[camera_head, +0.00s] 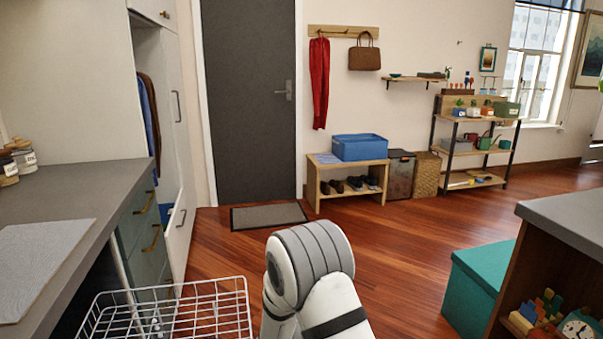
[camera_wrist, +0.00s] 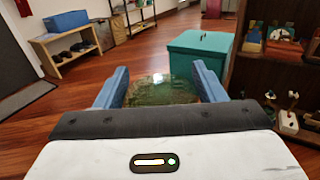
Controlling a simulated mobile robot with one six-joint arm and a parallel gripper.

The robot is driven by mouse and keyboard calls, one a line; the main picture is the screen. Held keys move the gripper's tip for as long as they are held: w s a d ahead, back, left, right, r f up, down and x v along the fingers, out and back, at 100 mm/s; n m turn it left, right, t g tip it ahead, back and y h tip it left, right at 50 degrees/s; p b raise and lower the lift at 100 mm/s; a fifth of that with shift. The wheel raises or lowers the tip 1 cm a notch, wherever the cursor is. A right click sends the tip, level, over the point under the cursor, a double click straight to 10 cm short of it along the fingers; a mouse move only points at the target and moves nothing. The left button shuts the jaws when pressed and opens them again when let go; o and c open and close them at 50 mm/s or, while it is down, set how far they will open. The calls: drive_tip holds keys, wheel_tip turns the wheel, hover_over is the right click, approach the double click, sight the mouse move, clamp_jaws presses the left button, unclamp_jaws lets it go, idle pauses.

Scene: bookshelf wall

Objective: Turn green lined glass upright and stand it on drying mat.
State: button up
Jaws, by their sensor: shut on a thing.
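My gripper (camera_wrist: 161,82) shows in the wrist view with its two blue fingers on either side of a see-through greenish glass (camera_wrist: 160,93). It is shut on this glass, which is held off the floor. The glass shows only in part, and I cannot tell its tilt or which end is up. A light grey mat (camera_head: 42,262), which looks like the drying mat, lies bare on the grey counter at the left of the head view. The head view shows my arm but neither my gripper nor the glass.
A white wire basket (camera_head: 190,310) is beside the counter (camera_head: 85,188). A teal box (camera_head: 478,285) stands at the right by a dark shelf unit; the box also shows in the wrist view (camera_wrist: 200,46). A bench (camera_head: 347,180) stands at the back.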

drive_tip(key=s+d+f+m+g+h, duration=0.1)
drive_tip(key=s+d, duration=0.4)
drive_tip(key=d, duration=0.2)
wheel_tip(320, 180, up, 12)
drive_tip(key=p, duration=1.9)
drive_tip(key=shift+w+a+r+p, duration=0.2)
drive_tip(key=shift+a+r+p, duration=0.05)
drive_tip(key=shift+p, duration=0.15)
